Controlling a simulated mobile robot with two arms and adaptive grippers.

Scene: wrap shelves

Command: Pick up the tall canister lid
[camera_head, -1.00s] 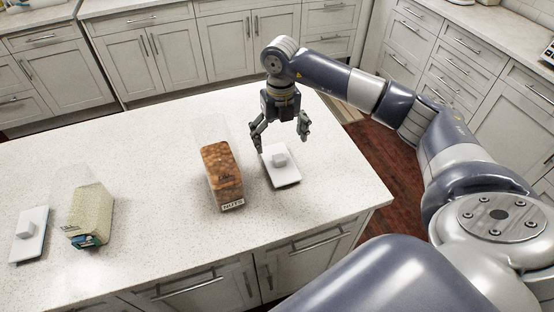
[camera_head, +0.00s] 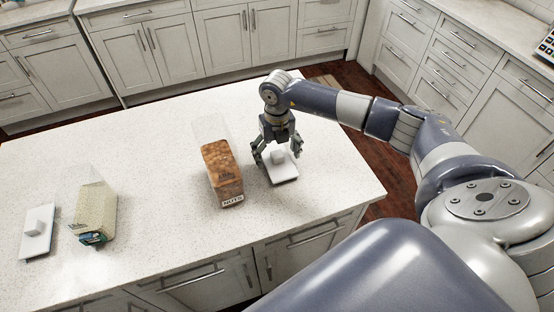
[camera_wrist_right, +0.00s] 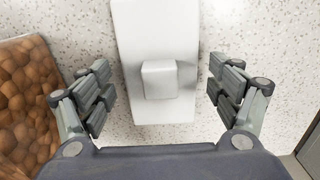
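A white rectangular lid (camera_head: 284,174) with a square knob lies flat on the island, just right of the nuts canister (camera_head: 224,175). A second white lid (camera_head: 37,232) lies at the far left, beside a shorter-looking canister of pale contents (camera_head: 95,214). My right gripper (camera_head: 278,163) is open above the lid by the nuts. In the right wrist view the lid's knob (camera_wrist_right: 159,79) sits between the spread fingers (camera_wrist_right: 163,95), with a gap on both sides. My left gripper is not in view.
The speckled white island top (camera_head: 150,140) is clear between the two canisters and behind them. The nuts canister stands close to my right gripper's left side; its brown contents (camera_wrist_right: 27,98) show in the wrist view. Cabinets line the back.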

